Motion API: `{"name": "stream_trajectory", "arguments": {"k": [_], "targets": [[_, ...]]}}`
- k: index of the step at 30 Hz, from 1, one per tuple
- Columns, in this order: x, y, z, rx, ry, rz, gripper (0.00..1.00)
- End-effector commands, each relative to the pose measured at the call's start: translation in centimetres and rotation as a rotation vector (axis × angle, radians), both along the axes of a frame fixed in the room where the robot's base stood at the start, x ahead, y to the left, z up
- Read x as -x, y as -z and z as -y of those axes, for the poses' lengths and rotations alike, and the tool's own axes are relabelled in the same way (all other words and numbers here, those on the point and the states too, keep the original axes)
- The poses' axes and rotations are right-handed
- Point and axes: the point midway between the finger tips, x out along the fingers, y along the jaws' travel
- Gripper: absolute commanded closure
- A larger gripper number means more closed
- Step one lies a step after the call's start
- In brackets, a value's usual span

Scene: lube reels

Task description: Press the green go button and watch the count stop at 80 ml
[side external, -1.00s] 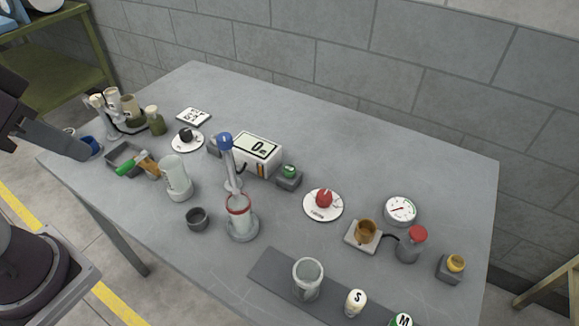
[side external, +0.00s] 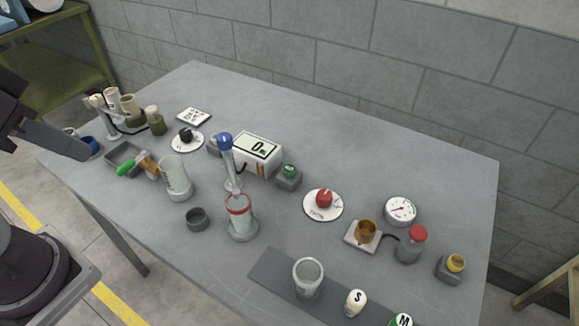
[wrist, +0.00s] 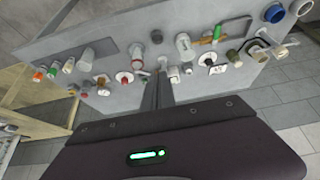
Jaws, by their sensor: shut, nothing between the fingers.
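The green go button (side external: 289,171) sits on a small grey box just right of the counter. The counter (side external: 257,150) is a white box whose screen reads 0, with small unit letters that I cannot read. My gripper (side external: 85,153) is at the table's left edge by a blue cup, well away from the button. In the wrist view its fingers (wrist: 157,80) are together and empty.
The table's back is clear.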

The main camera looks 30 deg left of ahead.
Motion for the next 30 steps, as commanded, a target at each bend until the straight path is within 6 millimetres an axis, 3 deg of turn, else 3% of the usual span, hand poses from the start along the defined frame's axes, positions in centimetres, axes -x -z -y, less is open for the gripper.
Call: {"name": "stream_trajectory", "arguments": {"k": [17, 20, 23, 30], "targets": [[0.0, 0.0, 0.0, 0.0, 0.0, 0.0, 1.0], [-0.9, -0.1, 0.1, 0.003, -0.008, 0.003, 1.0], [-3.8, -0.3, 0.5, 0.016, -0.028, 0.018, 1.0], [-15.2, 1.2, 3.0, 0.107, -0.1, 0.093, 1.0]]}}
